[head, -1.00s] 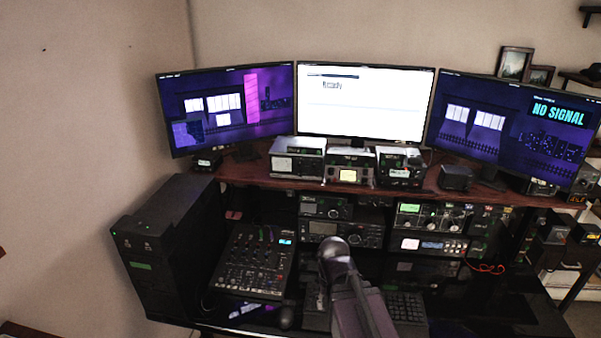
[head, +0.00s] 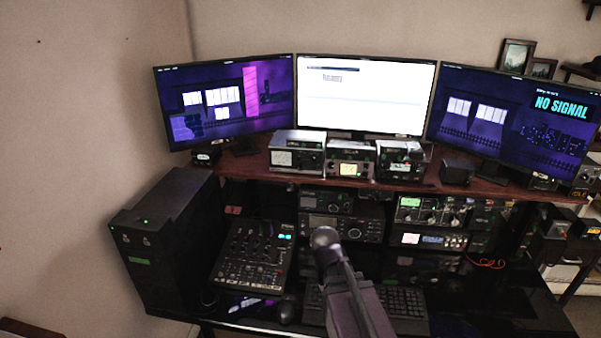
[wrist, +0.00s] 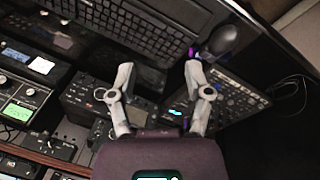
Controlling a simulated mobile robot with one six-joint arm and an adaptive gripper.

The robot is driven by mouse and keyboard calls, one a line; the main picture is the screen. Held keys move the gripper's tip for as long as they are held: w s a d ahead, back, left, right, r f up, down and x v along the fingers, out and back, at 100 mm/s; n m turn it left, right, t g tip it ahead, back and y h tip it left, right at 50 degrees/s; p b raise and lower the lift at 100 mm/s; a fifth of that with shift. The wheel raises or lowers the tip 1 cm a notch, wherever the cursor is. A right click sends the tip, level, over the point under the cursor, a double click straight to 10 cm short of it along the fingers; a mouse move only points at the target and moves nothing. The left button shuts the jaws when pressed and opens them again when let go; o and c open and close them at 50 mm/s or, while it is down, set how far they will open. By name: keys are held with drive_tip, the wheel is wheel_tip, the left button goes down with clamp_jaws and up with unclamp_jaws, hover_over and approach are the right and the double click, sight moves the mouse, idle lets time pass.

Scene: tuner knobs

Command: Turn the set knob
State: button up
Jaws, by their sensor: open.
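My gripper (wrist: 158,69) shows in the wrist view with its two fingers wide apart and nothing between them. It hangs over the desk between the keyboard and the mixer, with the middle radio stack below it in the picture. In the head view my arm hides the fingers. The middle radio (head: 341,228) has a dark face with a small display and knobs; it also shows in the wrist view (wrist: 86,92). A unit with a green display and several knobs (head: 432,211) stands to its right in the head view. I cannot tell which knob is the set knob.
A mixer (head: 252,262) lies left of my arm, and a keyboard (head: 405,303) lies to the right. A mouse (wrist: 222,39) lies near the mixer. A black computer tower (head: 165,245) stands at the left. A shelf (head: 238,175) with monitors overhangs the radios.

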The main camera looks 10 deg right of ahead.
drive_tip(key=w+d+r+n+t+h+b, duration=0.1)
drive_tip(key=w+d+n+t+h, duration=0.2)
drive_tip(key=w+n, duration=0.35)
drive_tip(key=n+t+b, duration=0.4)
drive_tip(key=n+t, duration=0.9)
drive_tip(key=n, duration=1.1)
approach(300, 169)
drive_tip(key=a+v, duration=0.1)
drive_tip(key=v, duration=0.4)
drive_tip(key=shift+w+d+r+h, duration=0.1)
drive_tip(key=shift+w+d+h, duration=0.15)
drive_tip(key=shift+h, duration=0.05)
drive_tip(key=shift+m, duration=0.25)
drive_tip(key=x, duration=1.3)
drive_tip(key=shift+w+d, duration=0.2)
drive_tip(key=shift+w, duration=0.15)
clamp_jaws()
